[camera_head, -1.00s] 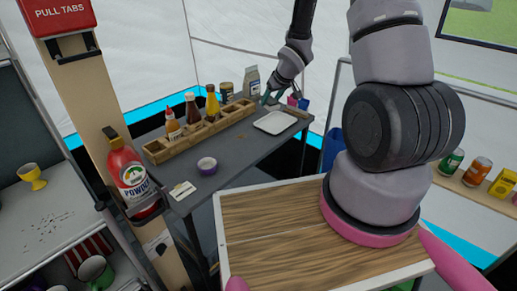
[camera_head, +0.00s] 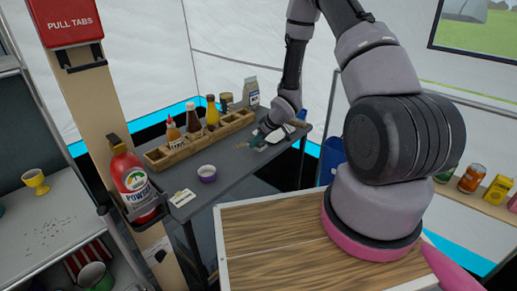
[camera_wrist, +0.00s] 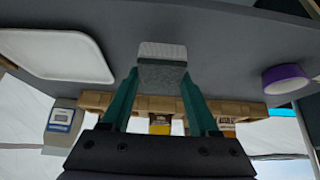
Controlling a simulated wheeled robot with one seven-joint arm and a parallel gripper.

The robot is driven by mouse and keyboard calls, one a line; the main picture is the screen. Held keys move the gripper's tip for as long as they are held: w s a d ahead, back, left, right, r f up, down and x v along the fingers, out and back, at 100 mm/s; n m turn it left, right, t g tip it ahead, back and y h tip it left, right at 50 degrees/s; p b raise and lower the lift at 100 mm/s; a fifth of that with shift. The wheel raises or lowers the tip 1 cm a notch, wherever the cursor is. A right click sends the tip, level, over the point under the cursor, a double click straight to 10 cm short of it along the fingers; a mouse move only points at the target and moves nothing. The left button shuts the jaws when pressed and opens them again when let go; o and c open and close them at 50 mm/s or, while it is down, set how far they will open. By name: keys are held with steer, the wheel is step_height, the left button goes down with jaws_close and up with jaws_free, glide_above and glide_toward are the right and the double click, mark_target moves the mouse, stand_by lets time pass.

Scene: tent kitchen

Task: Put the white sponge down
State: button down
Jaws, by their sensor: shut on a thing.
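The white sponge (camera_wrist: 162,52) is between the two green fingers of my gripper (camera_wrist: 159,78) in the wrist view. Its top is white and its near side is grey. My gripper (camera_head: 257,141) is shut on it, low over the grey table (camera_head: 235,178) in the head view. The sponge is hard to make out there. I cannot tell whether it touches the tabletop. A white tray (camera_wrist: 55,54) is beside it in the wrist view, and my arm partly hides that tray in the head view.
A wooden condiment rack (camera_head: 165,156) with several bottles runs along the table's back. A purple-rimmed bowl (camera_head: 207,174) and a small card (camera_head: 182,198) are near the left front. The table between the bowl and my gripper is clear. A wood-topped surface (camera_head: 265,240) is in front.

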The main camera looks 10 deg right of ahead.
mark_target(261, 144)
steer(key=shift+f, duration=1.7)
steer(key=shift+f, duration=0.15)
steer(key=shift+c, duration=0.7)
jaws_free()
